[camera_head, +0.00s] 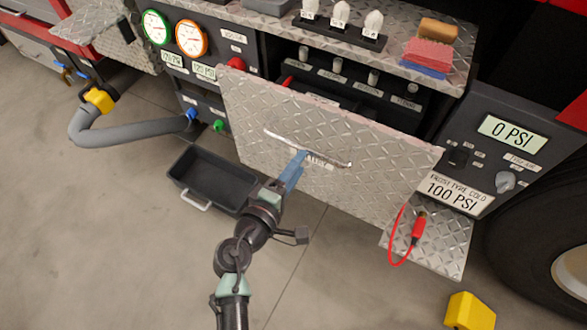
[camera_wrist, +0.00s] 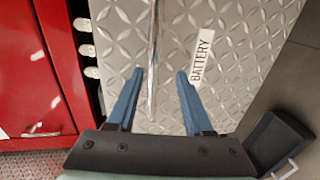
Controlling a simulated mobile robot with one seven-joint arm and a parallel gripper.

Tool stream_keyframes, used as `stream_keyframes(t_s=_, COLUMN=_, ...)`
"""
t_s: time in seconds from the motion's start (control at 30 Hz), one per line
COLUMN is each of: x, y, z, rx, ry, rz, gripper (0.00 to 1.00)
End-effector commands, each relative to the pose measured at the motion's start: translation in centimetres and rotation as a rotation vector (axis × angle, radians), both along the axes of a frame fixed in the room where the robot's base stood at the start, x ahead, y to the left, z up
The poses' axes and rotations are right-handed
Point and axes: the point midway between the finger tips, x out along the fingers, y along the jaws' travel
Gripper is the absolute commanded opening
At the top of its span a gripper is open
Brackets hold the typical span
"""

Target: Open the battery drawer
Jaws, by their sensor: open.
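The battery drawer has a diamond-plate front (camera_head: 350,135) with a long bar handle (camera_head: 325,160) across it. Its front stands out from the cabinet, and a dark interior with several labelled posts (camera_head: 373,78) shows behind its top edge. In the wrist view the drawer front (camera_wrist: 245,45) bears a BATTERY label (camera_wrist: 201,55). My gripper (camera_head: 301,156) is at the handle, and its blue fingers (camera_wrist: 160,76) are open. The handle bar (camera_wrist: 155,45) passes between the fingers, nearer the left one. I cannot tell whether either finger touches it.
A black bin (camera_head: 208,180) stands on the floor left of my gripper. A diamond-plate step (camera_head: 450,238) with a red cable (camera_head: 393,240) is at right. A yellow block (camera_head: 469,312) lies near the tyre (camera_head: 530,220). A grey hose (camera_head: 135,132) runs at left.

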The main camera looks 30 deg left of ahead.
Motion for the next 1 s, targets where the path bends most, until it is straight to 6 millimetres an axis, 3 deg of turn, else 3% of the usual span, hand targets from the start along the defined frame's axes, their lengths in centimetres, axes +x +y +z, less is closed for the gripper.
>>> stream_keyframes(t_s=0.27, x=-1.0, y=0.1, z=0.1, rx=-0.001, ry=0.002, rz=0.002, gripper=0.51)
stream_keyframes(t_s=0.7, x=-9.7, y=0.4, z=1.8, rx=0.0, ry=0.002, rz=0.003, gripper=0.51)
stream_keyframes(t_s=1.0, x=-12.6, y=0.4, z=2.6, rx=0.0, ry=0.0, rz=0.001, gripper=0.51)
